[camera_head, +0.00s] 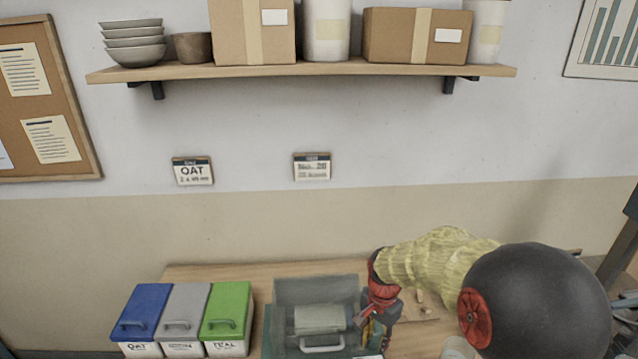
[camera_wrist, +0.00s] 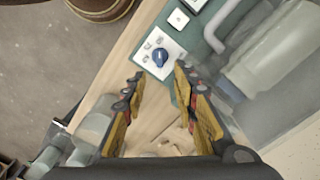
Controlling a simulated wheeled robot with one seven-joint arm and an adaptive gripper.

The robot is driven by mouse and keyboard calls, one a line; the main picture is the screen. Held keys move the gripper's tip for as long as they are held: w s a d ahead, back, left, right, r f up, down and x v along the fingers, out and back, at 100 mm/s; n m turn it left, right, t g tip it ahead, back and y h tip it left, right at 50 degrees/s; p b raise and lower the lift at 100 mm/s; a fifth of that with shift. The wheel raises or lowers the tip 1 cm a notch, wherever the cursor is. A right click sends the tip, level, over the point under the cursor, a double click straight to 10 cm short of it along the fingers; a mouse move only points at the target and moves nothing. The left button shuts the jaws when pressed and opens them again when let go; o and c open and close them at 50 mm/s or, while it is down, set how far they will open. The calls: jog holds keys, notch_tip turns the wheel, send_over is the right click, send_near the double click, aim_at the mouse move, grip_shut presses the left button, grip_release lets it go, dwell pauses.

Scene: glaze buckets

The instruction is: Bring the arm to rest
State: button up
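My gripper (camera_head: 372,322) hangs over the table just right of a green-grey machine (camera_head: 320,292), with my arm reaching in from the right. In the wrist view my gripper (camera_wrist: 158,74) has its two yellow-padded fingers apart, with nothing between them. Beyond the fingertips is a white panel with a blue knob (camera_wrist: 160,57) on the machine. Bare wooden tabletop (camera_wrist: 150,112) shows between the fingers. I cannot tell whether a finger touches the machine. Blue (camera_head: 143,310), grey (camera_head: 184,310) and green (camera_head: 228,310) lidded buckets stand left of the machine.
Small wooden pieces (camera_head: 424,302) lie on the table right of my gripper. A white container (camera_head: 458,349) stands at the front right. A wall shelf (camera_head: 300,70) holds bowls, boxes and jars. Two cards, one reading OAT (camera_head: 193,171), hang below it.

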jog(key=s+r+n+t+b, duration=0.3)
jog(key=s+r+n, duration=0.6)
jog(key=s+r, duration=1)
jog(key=s+t, duration=0.2)
jog(key=s, duration=0.1)
jog(key=shift+d+r+n+t+b, duration=0.15)
jog(key=shift+r+n+t+b, duration=0.15)
jog(key=shift+r+n, duration=0.1)
jog(key=c, duration=0.3)
dwell(0.8)
